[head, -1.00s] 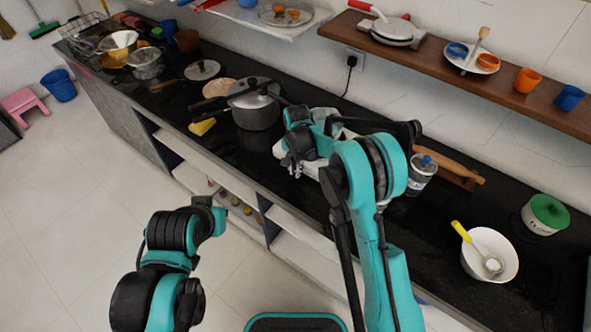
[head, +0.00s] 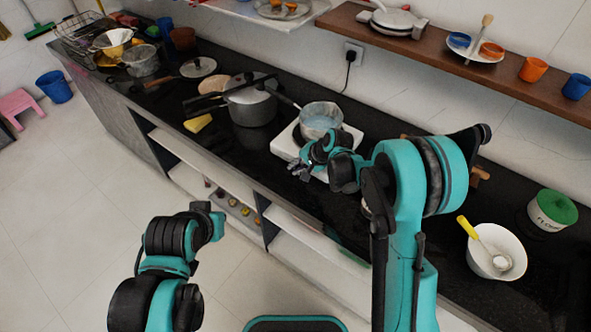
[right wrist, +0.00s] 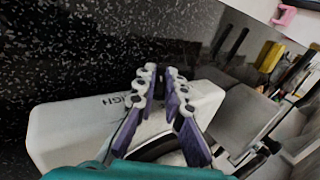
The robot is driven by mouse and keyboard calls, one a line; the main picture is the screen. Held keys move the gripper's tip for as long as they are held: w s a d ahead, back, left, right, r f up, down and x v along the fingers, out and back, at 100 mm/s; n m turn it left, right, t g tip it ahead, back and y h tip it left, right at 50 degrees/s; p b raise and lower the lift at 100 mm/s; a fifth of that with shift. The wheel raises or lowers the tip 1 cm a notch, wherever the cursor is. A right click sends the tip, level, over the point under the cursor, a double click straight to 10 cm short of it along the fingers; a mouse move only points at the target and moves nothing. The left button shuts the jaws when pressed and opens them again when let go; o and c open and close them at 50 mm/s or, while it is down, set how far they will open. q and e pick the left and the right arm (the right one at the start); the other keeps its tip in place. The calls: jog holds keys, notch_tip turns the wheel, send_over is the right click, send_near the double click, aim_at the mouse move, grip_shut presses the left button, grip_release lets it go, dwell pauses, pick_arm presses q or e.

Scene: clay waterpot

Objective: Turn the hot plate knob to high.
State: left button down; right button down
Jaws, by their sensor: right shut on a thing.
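The white hot plate (head: 284,150) sits on the black counter with a metal pot (head: 322,118) on top of it. It also shows in the right wrist view (right wrist: 70,130), with dark lettering on it. My right gripper (head: 298,170) is at the front edge of the hot plate. In the right wrist view its purple fingers (right wrist: 160,84) close in on a small dark piece at that edge, which appears to be the knob. The fingers mostly hide the knob, so its setting cannot be read.
A pressure cooker (head: 252,104) stands left of the hot plate, with a yellow sponge (head: 198,123) near the counter edge. A white bowl (head: 494,252) and a green-lidded jar (head: 552,211) stand at the right. Open shelves (head: 305,245) lie below the counter.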

dwell(0.4)
jog(key=c, duration=1.6)
grip_release()
jog(key=shift+d, duration=0.1)
jog(key=v, duration=1.2)
jog(key=shift+s+f, duration=0.2)
jog(key=shift+d, duration=0.1)
